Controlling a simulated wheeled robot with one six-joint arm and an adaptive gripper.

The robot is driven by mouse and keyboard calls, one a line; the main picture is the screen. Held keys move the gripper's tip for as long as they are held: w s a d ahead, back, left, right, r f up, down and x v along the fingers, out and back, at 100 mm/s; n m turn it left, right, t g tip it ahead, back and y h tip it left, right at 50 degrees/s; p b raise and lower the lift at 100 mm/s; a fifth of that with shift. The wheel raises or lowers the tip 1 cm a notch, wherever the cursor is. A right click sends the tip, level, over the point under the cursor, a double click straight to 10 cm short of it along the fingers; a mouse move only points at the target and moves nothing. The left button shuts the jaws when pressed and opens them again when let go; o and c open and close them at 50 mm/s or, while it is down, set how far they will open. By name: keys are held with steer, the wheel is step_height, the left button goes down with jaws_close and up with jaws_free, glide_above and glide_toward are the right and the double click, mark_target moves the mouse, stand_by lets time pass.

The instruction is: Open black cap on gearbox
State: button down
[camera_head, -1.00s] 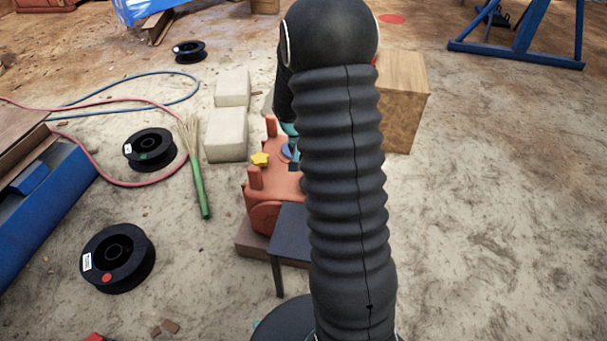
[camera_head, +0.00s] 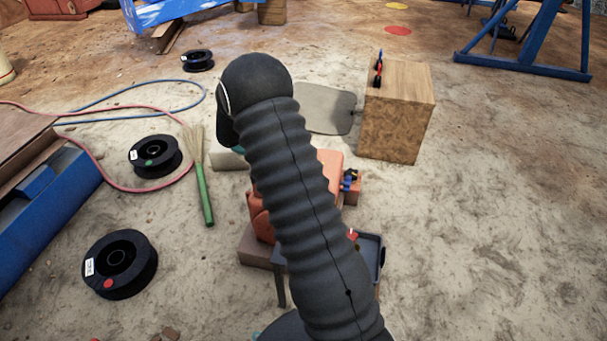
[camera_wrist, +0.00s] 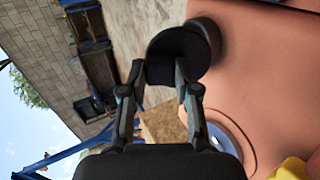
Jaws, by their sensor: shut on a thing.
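The orange gearbox (camera_head: 328,163) stands in the middle of the head view, partly hidden behind my arm. It fills the right side of the wrist view (camera_wrist: 265,75). The black cap (camera_wrist: 178,52) is a dark rounded piece at the gearbox's edge in the wrist view. A dark round neck (camera_wrist: 208,33) shows just behind it; I cannot tell whether the two are apart. My gripper (camera_wrist: 159,72) is shut on the black cap, one finger on each side. In the head view my arm hides the gripper and the cap.
A wooden box (camera_head: 395,125) stands right of the gearbox, with a grey flat sheet (camera_head: 323,108) beside it. A dark tray (camera_head: 371,255) is in front of the gearbox. Black spools (camera_head: 119,264) and a broom (camera_head: 203,187) lie left. The ground at right is clear.

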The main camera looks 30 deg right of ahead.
steer(key=shift+a, duration=0.1)
stand_by(0.3)
steer(key=c, duration=0.8)
jaws_free()
steer(key=shift+c, duration=0.2)
steer(key=shift+w+a, duration=0.1)
steer(key=shift+w, duration=0.05)
steer(key=v, duration=1.1)
steer(key=shift+w+a, duration=0.25)
steer(key=shift+a, duration=0.1)
